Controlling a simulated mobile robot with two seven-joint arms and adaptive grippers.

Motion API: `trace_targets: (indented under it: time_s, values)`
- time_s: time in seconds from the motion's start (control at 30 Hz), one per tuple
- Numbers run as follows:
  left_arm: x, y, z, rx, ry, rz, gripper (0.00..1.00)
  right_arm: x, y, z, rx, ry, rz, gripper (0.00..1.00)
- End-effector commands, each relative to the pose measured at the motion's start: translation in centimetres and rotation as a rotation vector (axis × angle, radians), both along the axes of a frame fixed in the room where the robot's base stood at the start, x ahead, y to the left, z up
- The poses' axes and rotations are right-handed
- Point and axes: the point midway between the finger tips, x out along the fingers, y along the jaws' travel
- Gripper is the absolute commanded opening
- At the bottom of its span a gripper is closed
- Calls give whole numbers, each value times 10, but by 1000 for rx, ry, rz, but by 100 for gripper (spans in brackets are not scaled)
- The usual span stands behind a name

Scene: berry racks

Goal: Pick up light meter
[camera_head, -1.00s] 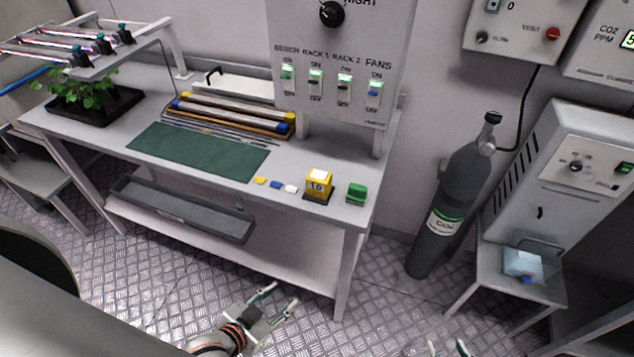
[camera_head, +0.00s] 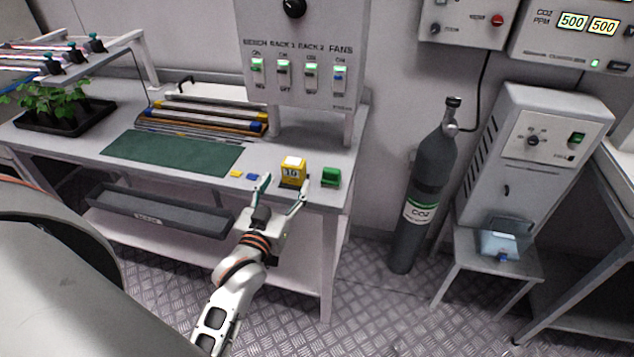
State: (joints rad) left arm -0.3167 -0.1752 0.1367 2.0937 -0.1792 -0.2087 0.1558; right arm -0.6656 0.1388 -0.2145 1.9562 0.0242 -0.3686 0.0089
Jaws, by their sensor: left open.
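The light meter looks to be the yellow box (camera_head: 293,172) with a white top and dark digits on its front. It stands upright near the front right of the workbench (camera_head: 215,160). My left gripper (camera_head: 284,187) is open and empty at the bench's front edge, its fingers pointing towards the meter. The right fingertip shows just below and right of the meter, the left one to its left. I cannot tell whether either touches it. My right gripper is out of view.
A green block (camera_head: 331,177) stands close to the right of the meter. A yellow tag (camera_head: 236,173) and a blue tag (camera_head: 252,177) lie to its left, beside a green mat (camera_head: 172,154). A switch panel (camera_head: 300,65) rises behind. A gas cylinder (camera_head: 423,190) stands right of the bench.

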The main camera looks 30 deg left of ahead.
Motion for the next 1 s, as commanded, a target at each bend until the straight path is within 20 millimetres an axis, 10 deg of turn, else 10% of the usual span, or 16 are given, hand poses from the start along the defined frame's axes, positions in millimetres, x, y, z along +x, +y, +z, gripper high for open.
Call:
trace_targets:
  time_s: [1.0]
  values:
    - [76,23,1,-3,-10,9,60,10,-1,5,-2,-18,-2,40]
